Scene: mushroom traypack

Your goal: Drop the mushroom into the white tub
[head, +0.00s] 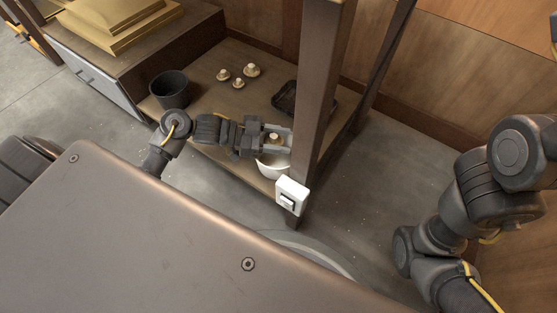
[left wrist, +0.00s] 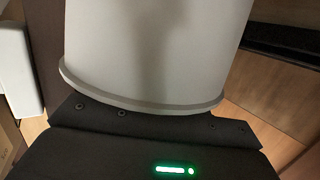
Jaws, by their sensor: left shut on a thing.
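The mushroom (head: 274,137) is pale brown and sits between the fingers of my left gripper (head: 278,139), which is shut on it. The white tub (head: 268,170) stands on the wooden shelf just below and in front of the gripper, partly hidden by it. In the left wrist view a large pale wall with a rim, which looks like the tub (left wrist: 155,55), fills the middle close to the gripper body. The mushroom and fingertips are hidden there. My right arm shows at the right of the head view, but its gripper is out of frame.
Several mushrooms (head: 251,70) lie on the shelf behind, near a dark pot (head: 170,90). A black tray (head: 287,98) sits at the back right. A dark upright post (head: 318,100) with a white switch box (head: 292,195) stands right beside the gripper and tub.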

